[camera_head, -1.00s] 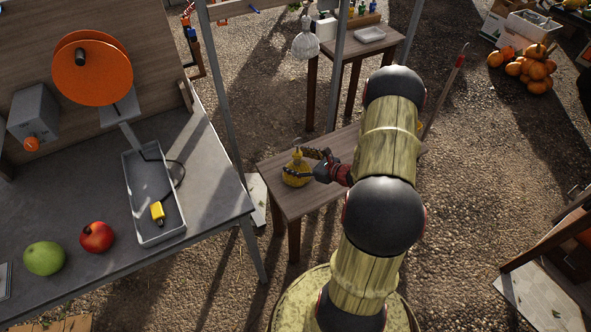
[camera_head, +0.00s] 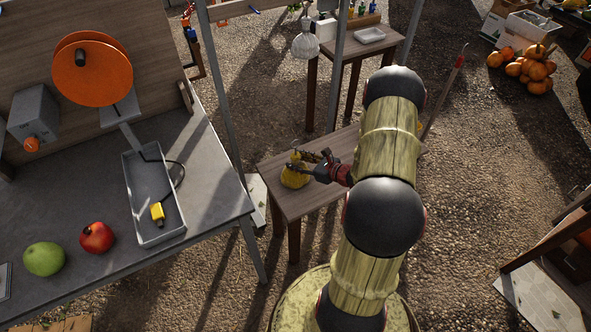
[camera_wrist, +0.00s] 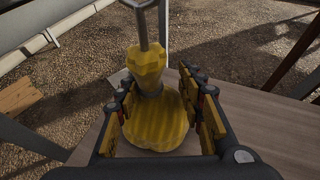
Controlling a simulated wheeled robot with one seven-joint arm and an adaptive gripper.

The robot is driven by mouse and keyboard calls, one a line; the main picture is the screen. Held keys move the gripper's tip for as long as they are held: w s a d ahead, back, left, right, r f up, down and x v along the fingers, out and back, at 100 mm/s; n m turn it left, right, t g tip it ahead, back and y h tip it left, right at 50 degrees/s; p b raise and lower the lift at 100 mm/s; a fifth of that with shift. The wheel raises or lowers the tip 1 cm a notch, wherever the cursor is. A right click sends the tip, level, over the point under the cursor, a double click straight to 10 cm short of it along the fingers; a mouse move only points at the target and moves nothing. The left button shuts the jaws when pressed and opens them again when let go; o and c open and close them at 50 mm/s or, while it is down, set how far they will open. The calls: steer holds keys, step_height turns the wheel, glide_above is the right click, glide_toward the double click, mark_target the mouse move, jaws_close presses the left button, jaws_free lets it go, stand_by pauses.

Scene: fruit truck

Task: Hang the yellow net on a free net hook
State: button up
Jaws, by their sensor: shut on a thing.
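The yellow net (camera_head: 294,178) stands upright on the small wooden table. In the wrist view the net (camera_wrist: 155,125) has a wide ribbed bottom, a narrow neck and a flared top with a grey metal loop. My gripper (camera_head: 303,164) is shut on the neck of the net, with a finger on either side; it also shows in the wrist view (camera_wrist: 160,88). A white net (camera_head: 306,42) hangs from the metal frame (camera_head: 223,90) at the top. No free net hook can be made out clearly.
The small wooden table (camera_head: 325,188) is otherwise mostly bare. A grey counter (camera_head: 90,200) with a tray (camera_head: 148,225), a red fruit (camera_head: 96,237) and a green fruit (camera_head: 44,259) is at left. A metal post (camera_head: 338,80) rises behind the table.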

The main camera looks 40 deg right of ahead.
mark_target(298, 154)
steer(key=shift+a+f, duration=0.15)
steer(key=shift+c, duration=1.1)
steer(key=shift+r+p, duration=0.45)
steer(key=shift+r, duration=0.15)
jaws_close()
steer(key=shift+r+p, duration=1.65)
steer(key=shift+r, duration=0.85)
